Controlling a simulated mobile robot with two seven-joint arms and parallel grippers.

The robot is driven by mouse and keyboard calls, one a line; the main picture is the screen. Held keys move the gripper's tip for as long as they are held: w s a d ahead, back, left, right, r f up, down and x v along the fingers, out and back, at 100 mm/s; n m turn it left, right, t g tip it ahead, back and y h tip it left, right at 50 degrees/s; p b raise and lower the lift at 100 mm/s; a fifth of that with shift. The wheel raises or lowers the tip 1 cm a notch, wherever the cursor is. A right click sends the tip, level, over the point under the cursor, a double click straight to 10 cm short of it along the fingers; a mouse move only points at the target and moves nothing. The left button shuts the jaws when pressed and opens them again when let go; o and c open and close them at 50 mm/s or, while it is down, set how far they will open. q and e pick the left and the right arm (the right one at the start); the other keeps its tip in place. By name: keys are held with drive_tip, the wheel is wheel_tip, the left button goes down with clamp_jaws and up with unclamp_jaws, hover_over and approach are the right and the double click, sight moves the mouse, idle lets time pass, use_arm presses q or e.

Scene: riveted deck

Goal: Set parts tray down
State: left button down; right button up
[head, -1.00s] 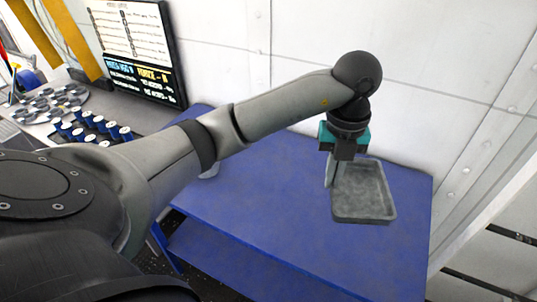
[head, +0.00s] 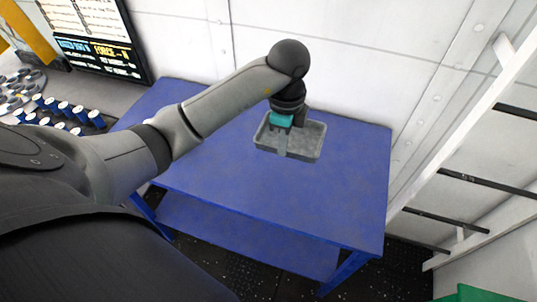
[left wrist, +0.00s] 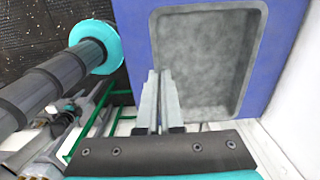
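The parts tray (head: 313,150) is a grey, shallow, empty rectangular tray over the back part of the blue table (head: 290,200). It looks level; I cannot tell for sure whether its underside touches the table top. My left gripper (head: 283,147) points down at the tray, its fingers close together at the tray wall. In the left wrist view the fingers (left wrist: 160,85) are at the left wall of the tray (left wrist: 205,65) and look shut on its rim, hiding part of that wall. My right gripper is not in view.
The front and right of the blue table top are clear. A white wall (head: 340,50) stands behind it. At the left, a grey bench holds several blue-and-white cylinders (head: 75,115) and metal discs (head: 20,85) below a screen (head: 95,40). A white rack (head: 480,130) stands right.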

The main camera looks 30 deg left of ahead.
use_arm(q)
wheel_tip(320, 180, down, 12)
drive_tip(key=shift+f+b, duration=0.1)
drive_tip(key=shift+b, duration=0.4)
drive_tip(key=shift+f+b, duration=0.35)
drive_tip(key=shift+f, duration=1.65)
drive_tip(key=shift+f, duration=0.1)
drive_tip(key=c, duration=1.5)
unclamp_jaws()
drive_tip(key=shift+f, duration=0.1)
drive_tip(key=o, duration=0.4)
drive_tip(key=shift+r, duration=0.3)
wheel_tip(320, 180, up, 12)
drive_tip(key=shift+f+p, duration=0.1)
drive_tip(key=shift+p, duration=0.7)
